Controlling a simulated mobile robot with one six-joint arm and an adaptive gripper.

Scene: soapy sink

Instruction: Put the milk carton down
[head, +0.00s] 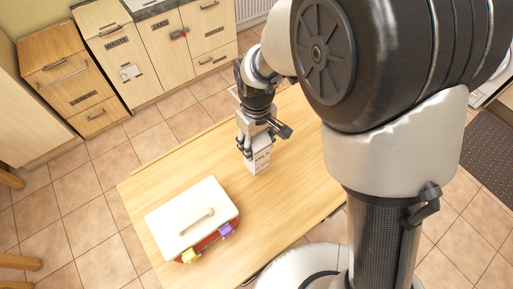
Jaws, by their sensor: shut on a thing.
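The milk carton (261,160) is a small white box with dark lettering, seen at the middle of the head view over the wooden table (290,183). My gripper (255,146) comes down from above and is shut on the carton's upper part. The carton looks upright. Its lower end is at or just above the table top; I cannot tell if it touches. The gripper and arm hide part of the carton's top and far side.
A box with a white lid (182,224) and red, yellow and purple parts stands at the table's near left. The table is clear between it and the carton. Wooden cabinets (125,65) line the back wall. Tiled floor surrounds the table.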

